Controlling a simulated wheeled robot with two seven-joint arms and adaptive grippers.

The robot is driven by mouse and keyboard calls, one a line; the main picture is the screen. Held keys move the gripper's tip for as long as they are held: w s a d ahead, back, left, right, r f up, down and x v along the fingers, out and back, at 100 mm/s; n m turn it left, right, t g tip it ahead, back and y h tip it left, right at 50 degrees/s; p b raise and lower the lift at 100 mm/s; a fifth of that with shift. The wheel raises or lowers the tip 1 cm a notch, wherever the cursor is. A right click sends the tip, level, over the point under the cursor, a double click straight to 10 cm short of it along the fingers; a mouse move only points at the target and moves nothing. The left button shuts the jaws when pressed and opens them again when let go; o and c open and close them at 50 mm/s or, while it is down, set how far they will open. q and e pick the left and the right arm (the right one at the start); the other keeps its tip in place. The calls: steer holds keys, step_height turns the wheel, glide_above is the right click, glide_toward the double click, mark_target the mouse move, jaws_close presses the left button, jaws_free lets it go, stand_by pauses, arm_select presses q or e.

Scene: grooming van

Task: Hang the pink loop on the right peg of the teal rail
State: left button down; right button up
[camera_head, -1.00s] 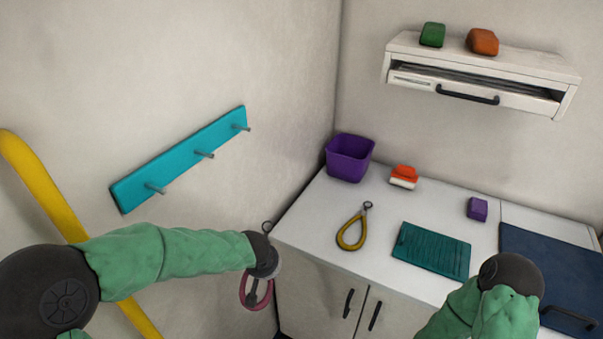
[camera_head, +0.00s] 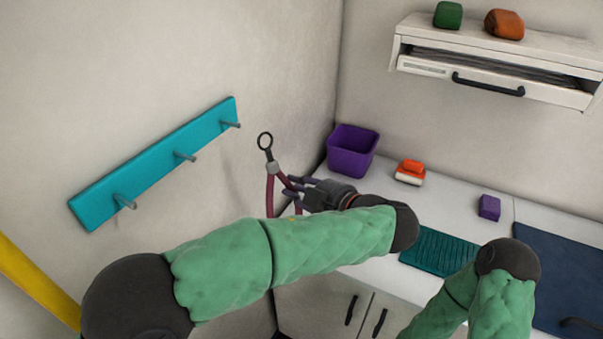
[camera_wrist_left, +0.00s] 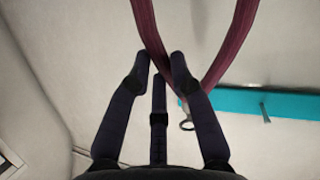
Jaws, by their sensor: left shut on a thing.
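The teal rail (camera_head: 150,170) is on the left wall with three grey pegs. Its right peg (camera_head: 231,124) is free. My left gripper (camera_head: 288,186) is shut on the pink loop (camera_head: 270,192), holding it in the air right of the rail. The loop's dark ring (camera_head: 265,141) points up, above the fingers, apart from the right peg. In the left wrist view, the fingertips (camera_wrist_left: 162,62) close on the strap (camera_wrist_left: 235,40), and the rail (camera_wrist_left: 240,101) shows beyond. The lower part of the loop is partly hidden by my arm. My right gripper is not in view.
A purple bin (camera_head: 352,150), an orange and white brush (camera_head: 410,172), a purple block (camera_head: 489,207) and a teal mat (camera_head: 440,252) are on the counter. A white shelf (camera_head: 490,60) is on the back wall. A yellow bar (camera_head: 35,280) is at left.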

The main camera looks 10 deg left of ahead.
arm_select(q)
steer(key=shift+y, duration=0.4)
steer(key=shift+w+a+r+p, duration=0.3)
steer(key=shift+a+r+p, duration=0.15)
steer(key=shift+a, duration=0.45)
steer(key=shift+w+a+r+p, duration=0.3)
steer(key=shift+a+p, duration=0.2)
steer(key=shift+a, duration=0.4)
steer(key=shift+w+a+r+p, duration=0.25)
steer(key=shift+a+r+p, duration=0.25)
steer(key=shift+a, duration=0.4)
steer(key=shift+w+a+p, duration=0.1)
steer(key=shift+a+p, duration=0.15)
steer(key=shift+p, duration=0.5)
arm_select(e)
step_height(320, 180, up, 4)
arm_select(q)
steer(key=shift+w+a+f+b, duration=0.15)
steer(key=shift+a+f+b, duration=0.3)
steer(key=shift+b, duration=0.55)
steer(key=shift+a+f+b, duration=0.15)
steer(key=shift+f+b, duration=0.05)
steer(key=shift+b, duration=0.85)
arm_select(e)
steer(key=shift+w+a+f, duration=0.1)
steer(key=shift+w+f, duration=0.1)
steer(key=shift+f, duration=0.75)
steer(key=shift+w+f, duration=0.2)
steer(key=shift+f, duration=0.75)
